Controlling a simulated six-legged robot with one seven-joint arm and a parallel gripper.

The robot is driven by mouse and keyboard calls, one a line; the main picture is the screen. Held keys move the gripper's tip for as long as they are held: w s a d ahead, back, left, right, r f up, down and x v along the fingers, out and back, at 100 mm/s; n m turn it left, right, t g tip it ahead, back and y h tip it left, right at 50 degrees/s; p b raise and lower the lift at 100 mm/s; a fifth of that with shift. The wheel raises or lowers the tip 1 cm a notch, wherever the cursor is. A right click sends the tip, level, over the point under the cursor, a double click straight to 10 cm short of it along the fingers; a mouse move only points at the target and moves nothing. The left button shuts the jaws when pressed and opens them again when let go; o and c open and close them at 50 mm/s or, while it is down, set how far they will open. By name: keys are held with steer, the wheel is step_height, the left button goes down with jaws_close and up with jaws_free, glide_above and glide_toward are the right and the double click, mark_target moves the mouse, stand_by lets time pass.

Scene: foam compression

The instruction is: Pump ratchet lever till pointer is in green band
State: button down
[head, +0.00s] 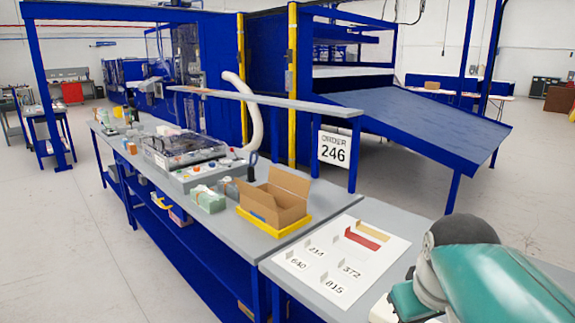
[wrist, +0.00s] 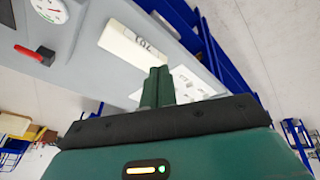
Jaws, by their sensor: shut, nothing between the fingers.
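In the wrist view a round white gauge (wrist: 49,9) sits at the top left, partly cut off by the picture edge. It has coloured marks on its dial; I cannot tell where its pointer stands against the green band. A lever with a red grip (wrist: 32,54) lies below it on the grey surface. In the head view only my teal arm shows, at the lower right.
The head view shows a white numbered sheet (head: 318,283) with cream and red strips on the near bench. An open cardboard box (head: 278,199) in a yellow tray and a clear-lidded machine (head: 180,148) stand further along. A blue sloped table (head: 440,112) is behind.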

steer(key=s+a+f+m+t+y, duration=0.1)
steer(key=s+a+f, duration=0.4)
steer(key=a, duration=0.2)
steer(key=shift+s+a+m+t, duration=0.15)
steer(key=shift+a+m+t, duration=0.05)
steer(key=shift+m+t, duration=0.1)
steer(key=shift+r, duration=0.1)
